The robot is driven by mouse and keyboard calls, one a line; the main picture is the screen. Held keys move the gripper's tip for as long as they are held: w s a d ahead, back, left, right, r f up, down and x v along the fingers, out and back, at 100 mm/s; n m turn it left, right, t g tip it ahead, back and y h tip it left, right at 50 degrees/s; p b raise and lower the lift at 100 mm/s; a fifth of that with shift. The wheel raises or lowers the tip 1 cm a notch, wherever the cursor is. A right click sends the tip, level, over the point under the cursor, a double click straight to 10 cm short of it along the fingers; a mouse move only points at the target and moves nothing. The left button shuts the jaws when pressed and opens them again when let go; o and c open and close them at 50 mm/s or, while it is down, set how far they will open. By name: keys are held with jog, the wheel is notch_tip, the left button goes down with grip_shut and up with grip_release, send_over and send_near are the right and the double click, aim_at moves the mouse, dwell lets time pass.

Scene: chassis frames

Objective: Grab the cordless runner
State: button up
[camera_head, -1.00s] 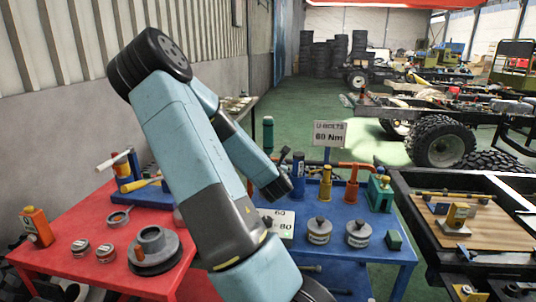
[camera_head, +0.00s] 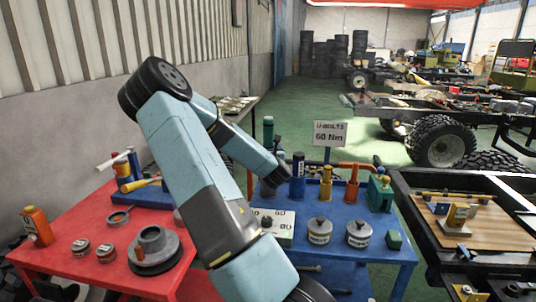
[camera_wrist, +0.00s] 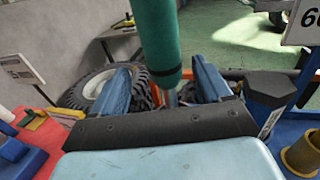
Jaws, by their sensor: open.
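The cordless runner is most likely the upright green cylinder tool (camera_head: 268,131) at the back of the blue table; I cannot confirm this from its shape. In the wrist view the green cylinder (camera_wrist: 158,40) hangs into the picture from the top, between the two blue fingers of my gripper (camera_wrist: 163,88). The fingers are apart, with a gap seen on both sides of it. Its lower part narrows behind the dark palm edge.
A blue hexagonal holder (camera_wrist: 270,92) stands close right of the fingers, with a yellow cup (camera_wrist: 302,155) beyond. A sign (camera_head: 329,134) stands behind. The red table (camera_head: 75,240) is at left.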

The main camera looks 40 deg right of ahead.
aim_at(269, 146)
jog(key=x, duration=0.3)
jog(key=shift+w+d+r, duration=0.1)
jog(key=shift+w+d, duration=0.05)
jog(key=shift+d, duration=0.3)
jog(key=shift+w+d, duration=0.35)
jog(key=shift+w, duration=0.3)
grip_shut()
